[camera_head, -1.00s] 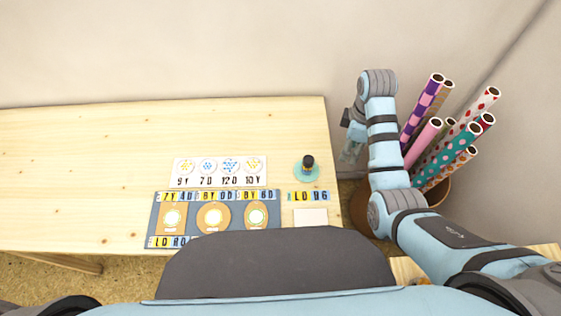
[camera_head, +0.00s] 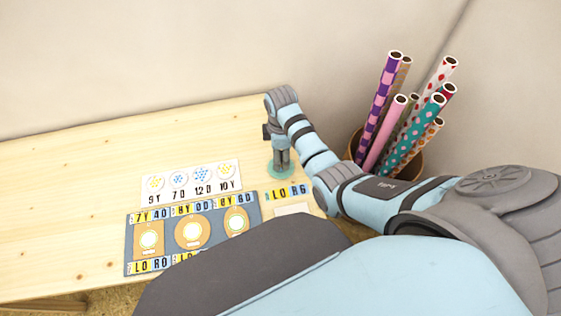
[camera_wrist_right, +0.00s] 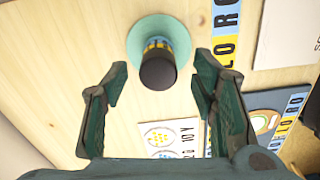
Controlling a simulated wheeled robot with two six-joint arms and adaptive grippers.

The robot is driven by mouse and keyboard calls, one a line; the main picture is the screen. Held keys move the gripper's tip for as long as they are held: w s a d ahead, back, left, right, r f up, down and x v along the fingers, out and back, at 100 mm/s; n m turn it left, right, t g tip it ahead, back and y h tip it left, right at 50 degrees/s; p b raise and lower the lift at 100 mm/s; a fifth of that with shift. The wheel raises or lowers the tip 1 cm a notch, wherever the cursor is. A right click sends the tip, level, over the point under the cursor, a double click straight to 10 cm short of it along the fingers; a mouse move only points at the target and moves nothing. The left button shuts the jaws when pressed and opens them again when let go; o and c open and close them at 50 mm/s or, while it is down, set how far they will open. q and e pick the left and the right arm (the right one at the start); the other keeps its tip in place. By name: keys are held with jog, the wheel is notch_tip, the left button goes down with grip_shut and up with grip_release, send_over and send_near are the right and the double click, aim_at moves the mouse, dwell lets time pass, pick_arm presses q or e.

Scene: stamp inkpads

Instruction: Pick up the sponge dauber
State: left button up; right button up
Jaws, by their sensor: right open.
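The sponge dauber shows in the right wrist view as a dark-capped cylinder (camera_wrist_right: 158,70) with a yellow and blue band. It stands on a round teal saucer (camera_wrist_right: 138,42). My right gripper (camera_wrist_right: 161,84) is open, with one finger on each side of the view and the dauber's dark end in the gap ahead of the fingertips. I see no contact. In the head view my right gripper (camera_head: 282,160) is over the teal saucer (camera_head: 283,173) and hides the dauber. My left gripper is not in view.
A white card (camera_head: 191,167) with dot patterns and a blue-grey tray (camera_head: 129,246) with inkpads lie left of the saucer. A label strip (camera_head: 288,192) and a pale pad (camera_head: 292,209) lie in front. Patterned rolls (camera_head: 412,113) stand in a bin at the right.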

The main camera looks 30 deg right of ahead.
aim_at(281, 155)
notch_tip(281, 155, down, 4)
jog(key=shift+r+b, duration=0.1)
jog(key=shift+b, duration=0.5)
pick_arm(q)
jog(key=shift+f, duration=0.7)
pick_arm(e)
jog(key=shift+d, duration=0.1)
jog(key=shift+c, duration=0.3)
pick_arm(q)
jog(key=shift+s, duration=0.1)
pick_arm(e)
jog(key=c, duration=1.1)
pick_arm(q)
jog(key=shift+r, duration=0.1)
pick_arm(e)
jog(key=shift+r, duration=0.1)
jog(key=shift+c, duration=0.2)
